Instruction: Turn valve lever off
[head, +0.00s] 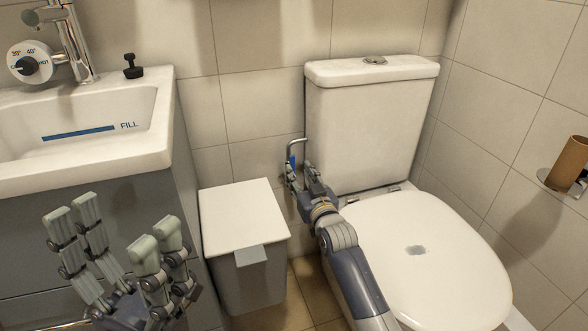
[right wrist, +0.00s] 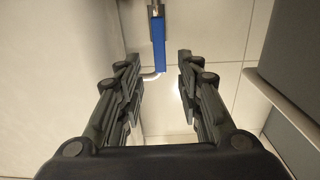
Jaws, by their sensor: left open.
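The valve lever is a slim blue bar; in the head view (head: 291,162) it shows on the wall left of the toilet tank, partly hidden by my right gripper (head: 302,172). In the right wrist view the blue lever (right wrist: 158,42) runs up and down the picture, in line with the gap between the fingers. My right gripper is open, with its fingers spread to either side. I cannot tell whether a finger touches the lever. A bent metal pipe (head: 296,142) shows just above the lever. My left gripper (head: 118,228) is open and empty in front of the sink cabinet.
The toilet tank (head: 368,125) and closed toilet lid (head: 440,250) stand close right of my right gripper. A lidded bin (head: 242,222) stands left of it. The sink (head: 90,125) is at the left. A cardboard roll (head: 568,163) sits on the right wall.

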